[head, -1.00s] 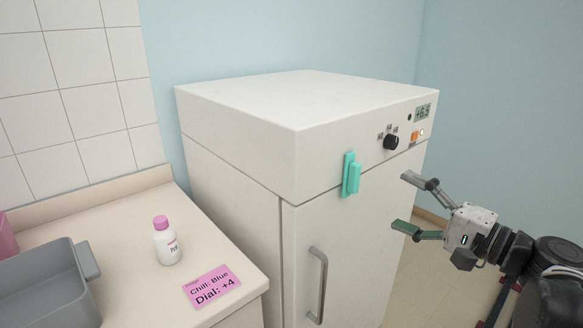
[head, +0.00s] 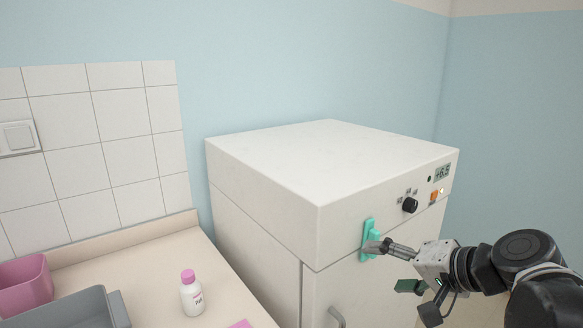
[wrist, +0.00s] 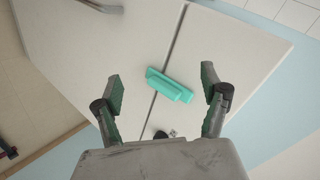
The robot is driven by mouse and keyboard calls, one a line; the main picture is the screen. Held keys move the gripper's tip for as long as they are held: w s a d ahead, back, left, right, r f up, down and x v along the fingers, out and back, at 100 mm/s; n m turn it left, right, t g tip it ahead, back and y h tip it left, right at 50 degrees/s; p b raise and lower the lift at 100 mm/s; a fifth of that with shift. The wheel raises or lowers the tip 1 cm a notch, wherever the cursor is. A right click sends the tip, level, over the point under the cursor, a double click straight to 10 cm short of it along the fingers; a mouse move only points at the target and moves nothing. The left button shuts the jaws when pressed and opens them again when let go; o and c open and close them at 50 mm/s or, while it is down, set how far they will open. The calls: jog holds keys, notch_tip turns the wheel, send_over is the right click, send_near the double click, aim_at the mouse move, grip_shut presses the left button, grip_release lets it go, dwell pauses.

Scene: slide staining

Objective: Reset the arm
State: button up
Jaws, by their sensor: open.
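My gripper (head: 389,266) is in front of the white fridge (head: 325,165), to the right of its teal latch (head: 368,240) in the head view. Its fingers are spread wide with nothing between them. In the wrist view my gripper (wrist: 162,92) faces the fridge front, and the teal latch (wrist: 170,85) lies across the door seam between and beyond the fingertips. One fingertip overlaps the latch in the head view; I cannot tell if they touch.
The fridge has a black dial (head: 410,205), an orange switch (head: 434,196), a display (head: 442,172) and a door handle (head: 337,317).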

jog(key=s+d+r+n+g+h+p, duration=0.2)
jog(key=s+n+h+p, duration=0.3)
jog(key=s, duration=0.6)
jog(key=r+h+p, duration=0.1)
jog(key=p, duration=0.1)
jog(key=shift+r+n+h+p, duration=0.2)
jog(key=shift+n+h+p, duration=0.1)
jog(key=shift+h+p, duration=0.1)
jog(key=shift+s, duration=0.1)
